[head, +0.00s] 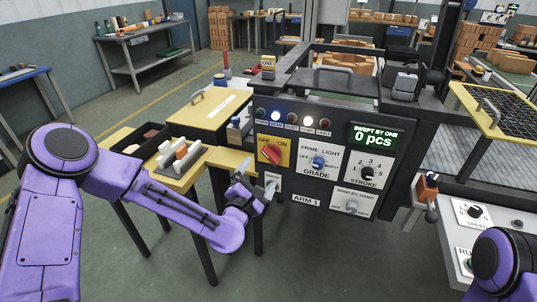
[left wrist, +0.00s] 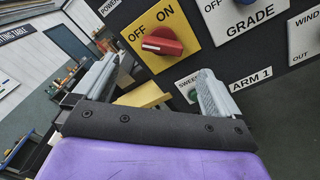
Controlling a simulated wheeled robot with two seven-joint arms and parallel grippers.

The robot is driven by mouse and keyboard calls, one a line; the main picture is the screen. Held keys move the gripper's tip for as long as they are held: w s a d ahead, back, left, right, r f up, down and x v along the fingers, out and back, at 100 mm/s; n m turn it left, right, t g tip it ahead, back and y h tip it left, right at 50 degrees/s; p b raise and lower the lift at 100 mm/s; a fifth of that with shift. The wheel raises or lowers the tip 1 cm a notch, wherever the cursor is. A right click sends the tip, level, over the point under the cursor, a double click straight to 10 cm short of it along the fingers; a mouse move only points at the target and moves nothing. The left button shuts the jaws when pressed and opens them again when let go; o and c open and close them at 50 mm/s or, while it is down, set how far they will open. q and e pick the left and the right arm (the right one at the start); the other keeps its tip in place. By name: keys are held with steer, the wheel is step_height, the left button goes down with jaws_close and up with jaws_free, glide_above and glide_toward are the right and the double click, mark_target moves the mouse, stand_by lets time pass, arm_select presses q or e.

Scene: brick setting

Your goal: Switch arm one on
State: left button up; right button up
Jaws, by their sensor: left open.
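The dark control panel (head: 330,108) faces me. Its ARM 1 label (head: 306,200) sits low, beside a small white plate (head: 272,179) partly hidden by my gripper. In the left wrist view that plate (left wrist: 186,84) begins with "SWEE", with a green bit at the finger's edge; the ARM 1 label (left wrist: 250,78) is to its right. Above is a red rotary knob (head: 271,154) on a yellow OFF/ON plate, also in the left wrist view (left wrist: 162,41). My left gripper (head: 262,190) is open and empty, in front of the small plate; contact cannot be told. My right gripper is out of view.
The panel also holds a blue GRADE knob (head: 318,163), a black STROKE dial (head: 368,173), a lower grey knob (head: 351,207), a row of lamps and a display (head: 375,137) reading "0 pcs". A yellow table (head: 186,180) stands left of my gripper. Floor below is clear.

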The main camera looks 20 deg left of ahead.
mark_target(270, 159)
arm_select(q)
steer(key=w, duration=0.3)
steer(key=w+p, duration=0.1)
steer(key=w, duration=0.2)
steer(key=w+p, duration=0.1)
steer(key=w, duration=0.2)
steer(key=shift+w+d+f, duration=0.2)
steer(key=shift+w+d, duration=0.1)
steer(key=shift+w, duration=0.05)
steer(key=c, duration=1)
